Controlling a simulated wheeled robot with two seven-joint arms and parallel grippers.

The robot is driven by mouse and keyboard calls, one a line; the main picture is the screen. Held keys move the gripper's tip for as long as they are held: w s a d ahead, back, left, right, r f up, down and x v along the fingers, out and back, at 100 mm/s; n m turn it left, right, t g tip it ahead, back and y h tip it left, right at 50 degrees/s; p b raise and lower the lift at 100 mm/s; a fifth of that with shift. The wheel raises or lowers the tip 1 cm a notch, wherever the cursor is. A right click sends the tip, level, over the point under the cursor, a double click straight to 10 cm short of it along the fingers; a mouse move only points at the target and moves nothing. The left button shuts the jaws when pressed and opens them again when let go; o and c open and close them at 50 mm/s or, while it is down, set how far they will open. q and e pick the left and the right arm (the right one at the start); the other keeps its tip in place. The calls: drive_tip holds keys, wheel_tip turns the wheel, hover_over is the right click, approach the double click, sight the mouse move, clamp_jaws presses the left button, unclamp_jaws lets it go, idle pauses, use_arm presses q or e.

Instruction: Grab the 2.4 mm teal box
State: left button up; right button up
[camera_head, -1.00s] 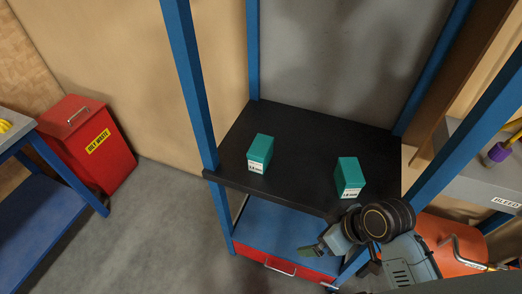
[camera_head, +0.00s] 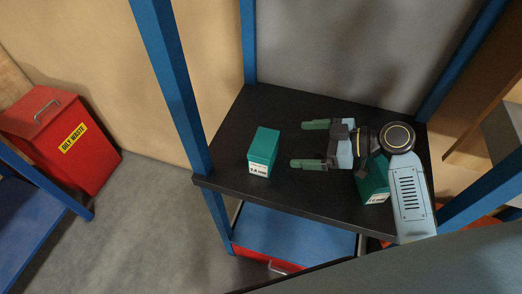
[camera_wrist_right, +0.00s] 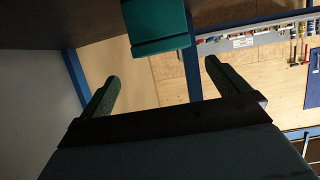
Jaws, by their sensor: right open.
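Two teal boxes with white labels stand on the black shelf top. The left teal box (camera_head: 263,150) has a small label that seems to read 2.4 mm, though it is blurred. The right teal box (camera_head: 374,184) is partly hidden behind my right arm, and its label is hard to read. My right gripper (camera_head: 307,144) is open and empty, its fingers pointing left toward the left box with a gap between. In the right wrist view a teal box (camera_wrist_right: 155,25) shows at the top, ahead of the open fingers (camera_wrist_right: 161,70). My left gripper is not in view.
The black shelf (camera_head: 228,135) has blue posts (camera_head: 170,85) at its corners, one at the front left near the left box. A blue lower shelf (camera_head: 290,232) lies below. A red oily waste bin (camera_head: 65,140) stands on the floor at left.

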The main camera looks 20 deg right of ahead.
sight(275, 144)
drive_tip(key=x, duration=0.7)
drive_tip(key=shift+w+a+f+p, duration=0.1)
drive_tip(key=shift+w+a+p, duration=0.1)
drive_tip(key=shift+p, duration=0.2)
drive_tip(key=shift+w+a+f, duration=0.15)
drive_tip(key=shift+a+f, duration=0.05)
drive_tip(key=shift+a, duration=0.2)
drive_tip(key=p+x, duration=0.1)
drive_tip(key=x, duration=0.4)
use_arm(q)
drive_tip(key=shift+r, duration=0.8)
use_arm(e)
drive_tip(key=shift+c, duration=0.3)
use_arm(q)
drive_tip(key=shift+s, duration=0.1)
use_arm(e)
drive_tip(key=shift+r, duration=0.1)
drive_tip(key=c, duration=0.8)
